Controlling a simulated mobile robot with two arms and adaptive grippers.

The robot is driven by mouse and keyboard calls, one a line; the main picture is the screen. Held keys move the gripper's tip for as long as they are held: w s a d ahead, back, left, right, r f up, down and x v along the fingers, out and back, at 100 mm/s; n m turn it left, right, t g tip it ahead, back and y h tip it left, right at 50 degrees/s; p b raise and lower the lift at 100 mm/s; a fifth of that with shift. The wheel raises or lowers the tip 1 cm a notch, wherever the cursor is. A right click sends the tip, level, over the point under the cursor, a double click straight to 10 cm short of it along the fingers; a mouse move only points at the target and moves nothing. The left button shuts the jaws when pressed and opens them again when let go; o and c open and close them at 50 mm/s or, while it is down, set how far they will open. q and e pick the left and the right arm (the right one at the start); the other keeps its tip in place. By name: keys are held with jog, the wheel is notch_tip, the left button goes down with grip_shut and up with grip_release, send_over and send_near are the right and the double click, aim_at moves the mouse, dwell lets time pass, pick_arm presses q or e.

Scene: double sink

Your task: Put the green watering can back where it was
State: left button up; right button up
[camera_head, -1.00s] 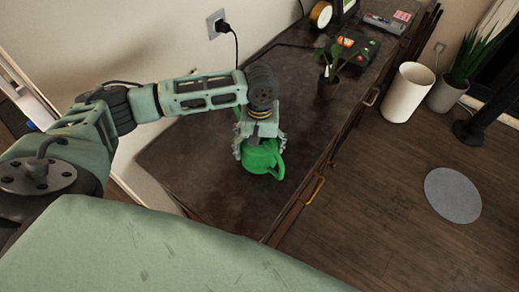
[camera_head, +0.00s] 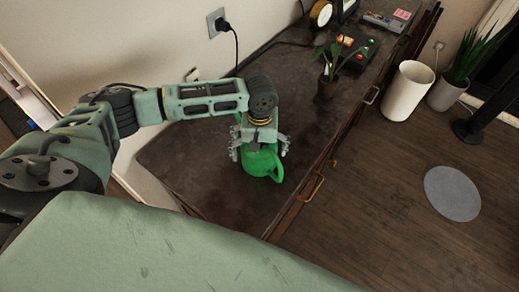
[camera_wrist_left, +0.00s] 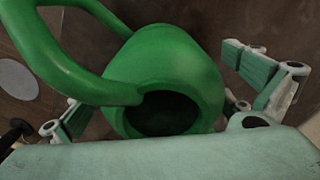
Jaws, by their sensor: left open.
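The green watering can (camera_head: 264,161) stands upright on the dark counter near its front left part. Its handle points right in the head view. In the left wrist view the can (camera_wrist_left: 178,65) fills the middle, with its dark opening toward me and its handle at the upper left. My left gripper (camera_head: 260,150) is above and around the can, open, with one finger on each side. In the wrist view the gripper fingers (camera_wrist_left: 160,95) stand apart from the can's sides. My right gripper is not in view.
The dark counter (camera_head: 205,155) is clear around the can. A small potted plant (camera_head: 328,84) stands farther back on it, with electronic devices behind. A white bin (camera_head: 408,90) and another plant pot (camera_head: 445,93) stand on the floor at right. A wall socket (camera_head: 216,22) is at the back.

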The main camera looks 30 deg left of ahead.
pick_arm(q)
notch_tip(320, 180, up, 12)
jog(key=shift+r+b, duration=0.15)
jog(key=shift+b, duration=0.4)
